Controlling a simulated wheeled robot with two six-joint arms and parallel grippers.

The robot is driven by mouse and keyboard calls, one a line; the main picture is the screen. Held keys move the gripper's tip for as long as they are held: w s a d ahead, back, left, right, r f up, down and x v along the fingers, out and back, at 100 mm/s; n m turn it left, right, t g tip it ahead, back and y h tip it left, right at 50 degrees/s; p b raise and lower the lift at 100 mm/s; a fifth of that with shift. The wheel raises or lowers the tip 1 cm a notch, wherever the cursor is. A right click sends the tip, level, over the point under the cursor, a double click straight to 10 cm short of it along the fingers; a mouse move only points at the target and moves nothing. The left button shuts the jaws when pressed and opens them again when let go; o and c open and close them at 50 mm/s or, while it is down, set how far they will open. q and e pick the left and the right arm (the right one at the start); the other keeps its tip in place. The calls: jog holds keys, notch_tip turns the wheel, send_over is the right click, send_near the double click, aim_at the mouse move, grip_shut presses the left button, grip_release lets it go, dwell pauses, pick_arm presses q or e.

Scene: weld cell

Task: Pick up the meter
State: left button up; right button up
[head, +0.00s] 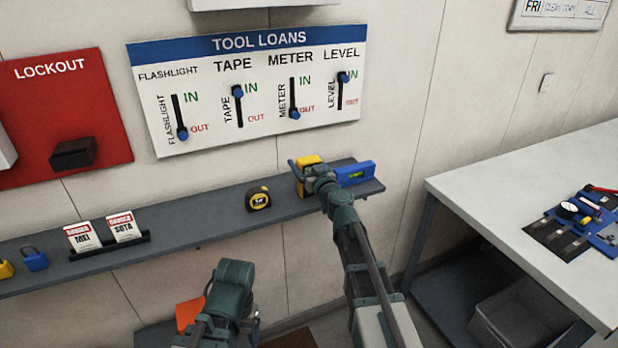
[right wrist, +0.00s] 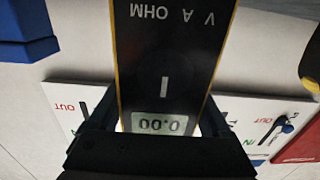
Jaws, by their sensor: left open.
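The meter (right wrist: 165,60) is dark with yellow edges, and its display reads 0.00. It appears upside down in the right wrist view, between the two dark fingers of my right gripper (right wrist: 160,125). The fingers lie close along both sides at the display end; I cannot tell whether they press on it. In the head view the meter (head: 306,161) is a yellow patch at the right part of the wall shelf, mostly hidden by my right gripper (head: 308,170). My left gripper (head: 252,325) is low in front of the shelf, open and apart from the meter; its fingers are mostly hidden.
On the shelf (head: 190,222), a blue level (head: 355,173) lies close right of the meter and a yellow tape measure (head: 258,199) to its left. The tool loans board (head: 210,130) hangs above. A white worktable (head: 500,180) stands right, with a grey bin (head: 520,320) below.

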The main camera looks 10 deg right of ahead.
jog(key=c, duration=0.7)
pick_arm(q)
jog(key=shift+r, duration=0.1)
pick_arm(e)
jog(key=shift+r, duration=0.1)
jog(key=shift+c, duration=0.2)
